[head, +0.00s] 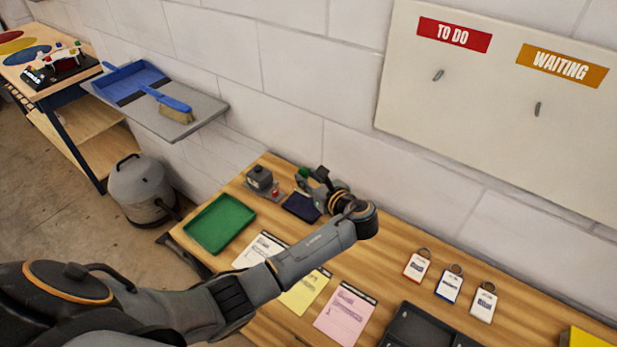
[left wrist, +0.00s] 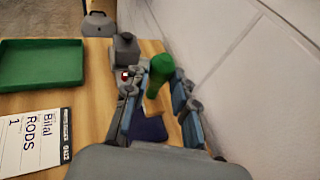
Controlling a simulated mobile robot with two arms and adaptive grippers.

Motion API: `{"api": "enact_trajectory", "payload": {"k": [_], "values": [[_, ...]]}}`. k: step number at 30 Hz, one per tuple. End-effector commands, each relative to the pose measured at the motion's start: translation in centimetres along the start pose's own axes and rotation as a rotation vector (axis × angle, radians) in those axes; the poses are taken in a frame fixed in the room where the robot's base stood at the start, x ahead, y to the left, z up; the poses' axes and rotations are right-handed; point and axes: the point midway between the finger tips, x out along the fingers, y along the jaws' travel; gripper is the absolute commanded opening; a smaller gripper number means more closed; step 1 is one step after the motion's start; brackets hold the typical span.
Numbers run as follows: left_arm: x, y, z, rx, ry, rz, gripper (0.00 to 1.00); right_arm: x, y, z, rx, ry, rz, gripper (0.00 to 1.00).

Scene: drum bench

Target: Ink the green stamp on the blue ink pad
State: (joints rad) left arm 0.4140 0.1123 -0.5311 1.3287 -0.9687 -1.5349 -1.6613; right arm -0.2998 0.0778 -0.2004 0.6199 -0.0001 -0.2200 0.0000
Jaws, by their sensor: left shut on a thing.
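The green stamp (left wrist: 160,70) has a rounded green handle, and a light brown part shows below it in the left wrist view. My left gripper (left wrist: 155,100) is shut on the stamp, which looks tilted. In the head view the left gripper (head: 318,180) is over the back of the bench, and a bit of the green stamp (head: 303,173) shows at its far side. The dark blue ink pad (head: 301,207) lies on the bench just below the gripper; it also shows in the left wrist view (left wrist: 149,128), partly behind the fingers. The stamp's underside is hidden.
A grey block on a base with a red knob (head: 259,179) stands close left of the pad. A green tray (head: 220,223), paper cards (head: 345,314), tagged keys (head: 449,285) and a dark tray (head: 418,328) lie on the bench. The wall is close behind.

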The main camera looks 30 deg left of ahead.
Motion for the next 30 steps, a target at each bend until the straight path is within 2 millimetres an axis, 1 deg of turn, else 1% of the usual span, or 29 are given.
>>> {"api": "enact_trajectory", "payload": {"k": [8, 22, 25, 30], "values": [[0.1, 0.0, -0.5, 0.002, 0.0, -0.001, 0.0, 0.3, 0.1, 0.0, 0.0, 0.0, 0.001, 0.33], [1.2, 0.0, -4.1, 0.017, 0.002, -0.01, 0.0, 1.8, 0.3, 0.2, -0.001, -0.001, 0.004, 0.33], [1.4, 0.0, -4.5, 0.019, 0.002, -0.012, 0.0, 2.0, 0.3, 0.2, -0.001, -0.001, 0.004, 0.33], [1.4, 0.0, -4.7, 0.018, 0.002, -0.013, 0.0, 2.0, 0.3, 0.2, -0.001, -0.001, 0.004, 0.33]]}}
